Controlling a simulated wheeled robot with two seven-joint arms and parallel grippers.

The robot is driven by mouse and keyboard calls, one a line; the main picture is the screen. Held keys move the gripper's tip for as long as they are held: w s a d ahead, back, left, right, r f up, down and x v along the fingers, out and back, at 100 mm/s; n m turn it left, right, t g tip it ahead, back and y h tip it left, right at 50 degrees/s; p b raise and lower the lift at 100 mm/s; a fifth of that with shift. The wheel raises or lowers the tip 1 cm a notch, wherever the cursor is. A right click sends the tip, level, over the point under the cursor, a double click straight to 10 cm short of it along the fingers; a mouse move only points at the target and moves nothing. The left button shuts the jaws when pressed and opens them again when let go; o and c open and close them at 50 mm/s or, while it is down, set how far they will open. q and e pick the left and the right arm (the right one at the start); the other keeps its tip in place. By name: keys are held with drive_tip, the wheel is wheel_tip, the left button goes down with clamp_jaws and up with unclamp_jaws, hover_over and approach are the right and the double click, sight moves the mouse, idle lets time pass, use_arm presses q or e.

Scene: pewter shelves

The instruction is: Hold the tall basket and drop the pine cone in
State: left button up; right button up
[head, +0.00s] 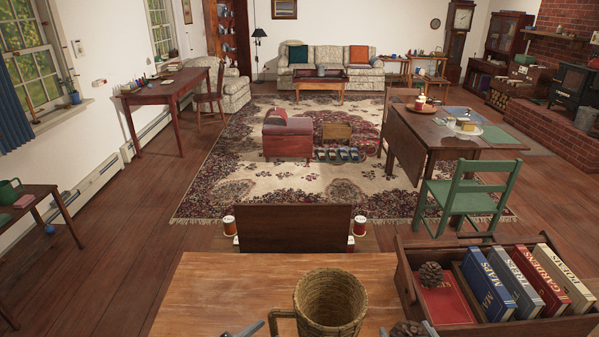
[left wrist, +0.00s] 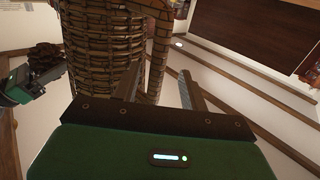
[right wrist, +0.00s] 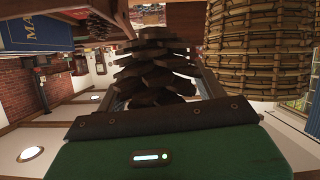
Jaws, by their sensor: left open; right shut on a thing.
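The tall woven basket (head: 330,305) stands on the wooden table with its mouth up and its handle (head: 283,316) to the left. My left gripper (head: 262,329) is open at the handle. In the left wrist view, the handle (left wrist: 158,55) runs between its fingers (left wrist: 160,88), beside the basket (left wrist: 105,45). My right gripper (head: 407,331) is shut on a dark pine cone (right wrist: 155,75), just right of the basket and near the table's front. This cone also shows in the left wrist view (left wrist: 42,60). The basket's base is out of the head view.
A wooden crate (head: 408,290) on the right holds several books (head: 515,283), a red book (head: 447,303) and another pine cone (head: 431,273). The table top (head: 215,290) left of the basket is clear. A dark wooden panel (head: 295,228) stands beyond the table's far edge.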

sight(272, 329)
use_arm(q)
drive_tip(key=shift+x, duration=1.6)
clamp_jaws()
